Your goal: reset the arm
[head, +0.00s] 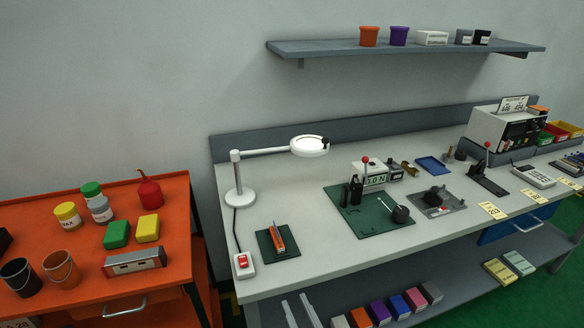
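A green board (372,222) on the bench bears a black block fixture (352,191), a red-knobbed lever (365,161) and a dark round piece (401,214) with a thin pale rod (385,205) slanting up to the left. Behind it is a white box with a green display (374,178). I cannot tell which part the task calls the arm. My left gripper (294,298) shows only as two pale fingers at the bottom edge, apart with nothing between them, in front of the lower shelf and well away from the board. My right gripper is not in view.
A magnifier lamp (240,197) and an orange tool on a dark mat (265,247) stand on the bench's left. A grey plate fixture (452,207) and another red-knobbed lever (487,146) are right. An orange cart (75,285) stands left.

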